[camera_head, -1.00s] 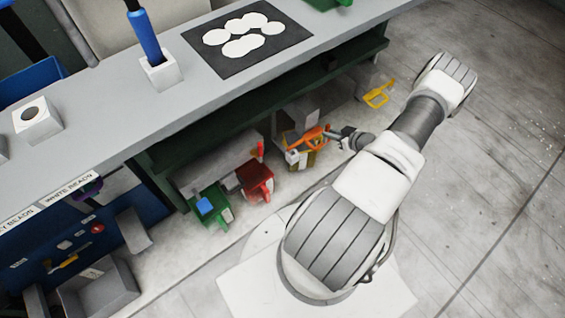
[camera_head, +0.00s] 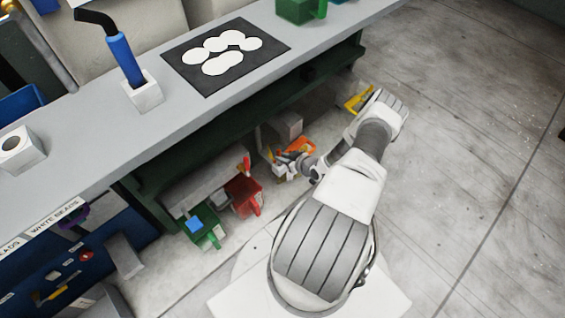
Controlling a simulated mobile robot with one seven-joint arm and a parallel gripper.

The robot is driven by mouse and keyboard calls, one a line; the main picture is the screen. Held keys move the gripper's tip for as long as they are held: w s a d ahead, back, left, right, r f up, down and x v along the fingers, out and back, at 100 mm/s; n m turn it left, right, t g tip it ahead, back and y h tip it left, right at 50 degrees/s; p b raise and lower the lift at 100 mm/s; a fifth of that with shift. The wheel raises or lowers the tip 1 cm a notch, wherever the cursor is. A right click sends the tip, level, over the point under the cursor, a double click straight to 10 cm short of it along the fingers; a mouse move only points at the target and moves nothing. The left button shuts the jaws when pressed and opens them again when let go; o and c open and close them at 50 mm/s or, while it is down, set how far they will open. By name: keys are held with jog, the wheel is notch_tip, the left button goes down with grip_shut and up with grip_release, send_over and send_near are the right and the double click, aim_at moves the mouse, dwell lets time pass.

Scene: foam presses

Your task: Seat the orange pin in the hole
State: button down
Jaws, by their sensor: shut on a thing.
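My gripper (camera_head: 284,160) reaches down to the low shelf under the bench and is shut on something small. A small orange piece shows at its tips, most likely the orange pin (camera_head: 278,153), but it is too small to make out fully. An orange press (camera_head: 302,145) stands just behind the gripper and is partly covered by it. I cannot tell which hole the pin lines up with, as the hole is hidden.
A red press (camera_head: 243,196) with an upright red pin (camera_head: 246,166) and a green press (camera_head: 203,233) with a blue block stand to the left. A yellow handle (camera_head: 357,98) shows at the right. The bench edge (camera_head: 200,130) overhangs the shelf. Open floor (camera_head: 460,150) lies right.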

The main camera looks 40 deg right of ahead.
aim_at(283, 168)
jog(key=shift+f+b, duration=0.95)
jog(key=shift+f, duration=0.85)
jog(key=shift+f, duration=0.1)
jog(key=shift+f+b, duration=0.15)
jog(key=shift+b, duration=0.15)
jog(key=c, duration=0.8)
grip_release()
jog(key=shift+c, duration=0.2)
jog(key=shift+r+p, duration=0.3)
jog(key=shift+p, duration=0.05)
jog(key=a+p+v, duration=0.1)
jog(key=p+v, duration=0.2)
jog(key=v, duration=0.9)
jog(key=shift+d, duration=0.5)
